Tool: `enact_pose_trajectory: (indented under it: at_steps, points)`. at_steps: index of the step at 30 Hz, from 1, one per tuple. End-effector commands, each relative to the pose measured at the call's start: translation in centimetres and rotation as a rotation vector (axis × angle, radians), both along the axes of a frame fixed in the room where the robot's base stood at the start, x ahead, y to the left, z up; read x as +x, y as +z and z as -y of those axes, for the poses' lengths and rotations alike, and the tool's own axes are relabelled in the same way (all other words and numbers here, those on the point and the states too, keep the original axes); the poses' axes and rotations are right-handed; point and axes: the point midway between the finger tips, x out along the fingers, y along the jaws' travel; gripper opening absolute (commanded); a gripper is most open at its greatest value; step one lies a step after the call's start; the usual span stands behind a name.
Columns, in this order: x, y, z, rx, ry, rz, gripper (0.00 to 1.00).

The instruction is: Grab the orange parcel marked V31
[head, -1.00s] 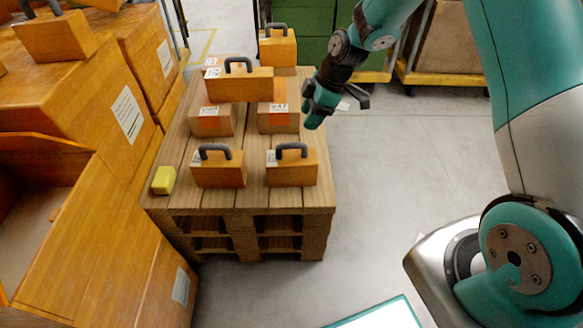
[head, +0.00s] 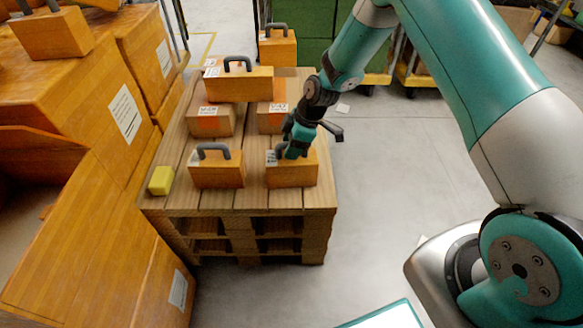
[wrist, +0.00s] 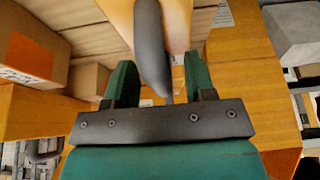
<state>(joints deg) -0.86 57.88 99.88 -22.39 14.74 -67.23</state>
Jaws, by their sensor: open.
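Several orange box parcels with dark arched handles stand on a wooden pallet (head: 255,201). The front right parcel (head: 292,175) is under my gripper (head: 290,148), which hides its handle and part of its label in the head view. In the wrist view my green fingers (wrist: 161,82) are open, and a dark handle (wrist: 151,45) lies between them with an orange parcel face (wrist: 181,22) behind it. I cannot tell whether the fingers touch it. The front left parcel (head: 217,172) stands beside it. I cannot read V31 on any label.
Cardboard boxes with orange patches (head: 209,121) stand behind, one carrying a handled parcel (head: 238,84). Another handled parcel (head: 278,48) is at the back. A yellow block (head: 161,180) lies at the pallet's left edge. Large cartons (head: 100,95) crowd the left; the floor (head: 420,165) at right is clear.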

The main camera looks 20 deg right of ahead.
Motion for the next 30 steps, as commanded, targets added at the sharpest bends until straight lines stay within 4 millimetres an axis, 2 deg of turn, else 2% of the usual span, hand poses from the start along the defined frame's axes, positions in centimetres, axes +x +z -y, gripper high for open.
enact_pose_trajectory:
  at_steps: [2, 3, 9, 30]
  points:
    - [0.01, 0.05, 0.01, 0.0, 0.0, 0.0, 0.5]
    - [0.01, 0.05, 0.01, 0.0, 0.0, 0.0, 0.45]
    - [-0.01, 0.06, 0.03, 0.0, 0.0, 0.0, 0.0]
    - [-0.01, 0.09, 0.02, 0.0, 0.0, 0.0, 0.0]
